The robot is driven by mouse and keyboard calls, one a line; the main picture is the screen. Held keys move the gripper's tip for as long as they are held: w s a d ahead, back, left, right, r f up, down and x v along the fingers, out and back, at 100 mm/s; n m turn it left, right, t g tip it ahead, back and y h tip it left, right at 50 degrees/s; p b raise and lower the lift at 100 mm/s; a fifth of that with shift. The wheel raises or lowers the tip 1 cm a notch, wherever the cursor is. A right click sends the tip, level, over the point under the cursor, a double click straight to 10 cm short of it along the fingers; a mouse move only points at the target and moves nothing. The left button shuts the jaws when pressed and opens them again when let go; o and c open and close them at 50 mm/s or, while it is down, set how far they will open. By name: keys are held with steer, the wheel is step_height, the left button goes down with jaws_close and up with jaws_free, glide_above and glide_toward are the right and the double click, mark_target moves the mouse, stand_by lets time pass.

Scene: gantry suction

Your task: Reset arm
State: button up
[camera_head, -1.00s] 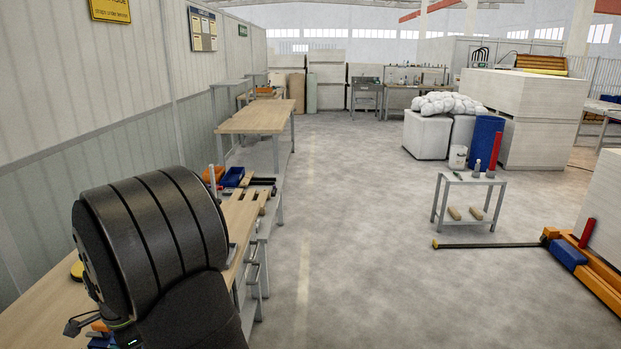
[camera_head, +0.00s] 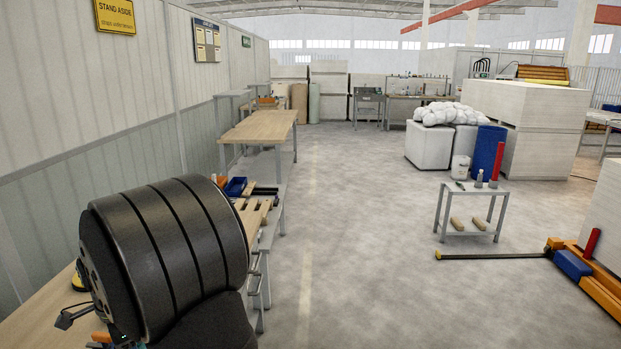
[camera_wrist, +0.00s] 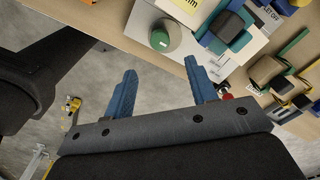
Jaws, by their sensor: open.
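My gripper (camera_wrist: 160,88) shows in the wrist view with its two blue fingers spread apart and nothing between them. It hangs beside the edge of a wooden workbench (camera_wrist: 105,32), over the grey floor. In the head view my dark arm covers much of the near end of the same bench (camera_head: 38,312) at the lower left, and the gripper fingers cannot be made out there.
In the head view a small grey cart (camera_head: 472,190) and an orange pallet jack (camera_head: 590,280) stand right. The middle floor is clear.

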step_height(320, 180, down, 10)
steer(key=shift+f, duration=0.1)
steer(key=n, duration=0.3)
steer(key=shift+r, duration=0.2)
steer(key=n, duration=0.5)
steer(key=shift+n, duration=0.3)
steer(key=n, duration=0.4)
steer(key=shift+n, duration=2.2)
